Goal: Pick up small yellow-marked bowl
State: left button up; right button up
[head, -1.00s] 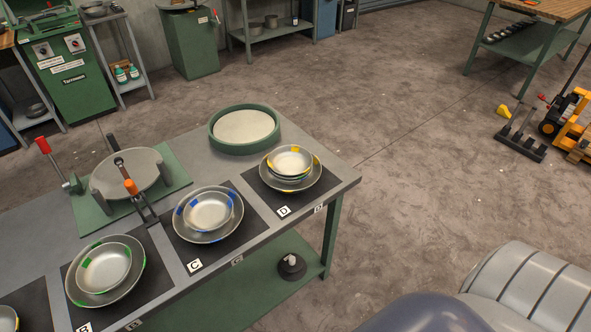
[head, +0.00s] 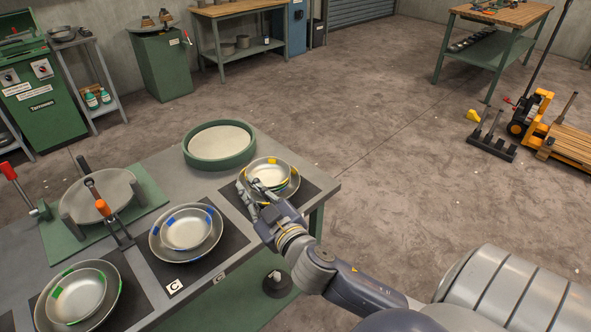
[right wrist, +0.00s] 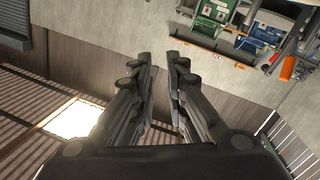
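The small yellow-marked bowl (head: 274,170) sits at the top of a stack of nested metal bowls on the dark mat by the table's far right corner. A larger yellow-marked bowl (head: 292,190) shows below it. My right gripper (head: 252,186) overlaps the near left side of this stack in the head view and hides part of it. In the right wrist view, its two fingers (right wrist: 163,82) are apart with nothing between them. No bowl shows in that view, so contact is not visible. My left gripper is not in view.
Blue-marked bowls (head: 187,229) and green-marked bowls (head: 77,296) sit on mats to the left. A round green-rimmed tray (head: 219,146) stands behind the yellow stack. A clamp fixture with an orange-tipped handle (head: 103,208) stands at left.

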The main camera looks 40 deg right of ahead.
jog(key=w+a+r+n+t+y, duration=0.2)
jog(key=a+r+n+t+y, duration=0.1)
jog(key=a+r+n+y, duration=0.5)
jog(key=r+n+g+y, duration=0.2)
jog(key=y, duration=0.1)
jog(key=n+g+h+b, duration=0.45)
jog(key=g+h, duration=0.45)
jog(key=g, duration=0.3)
send_near(285, 179)
jog(key=shift+n, duration=0.25)
jog(key=a+f+p, duration=0.1)
jog(key=a+f, duration=0.1)
jog(key=a, duration=0.1)
jog(key=shift+w+a+f, duration=0.1)
jog(key=shift+a+f, duration=0.05)
jog(key=shift+f, duration=0.25)
jog(key=shift+w+f+b, duration=0.45)
jog(key=shift+f+b, duration=0.05)
jog(key=shift+b, duration=0.05)
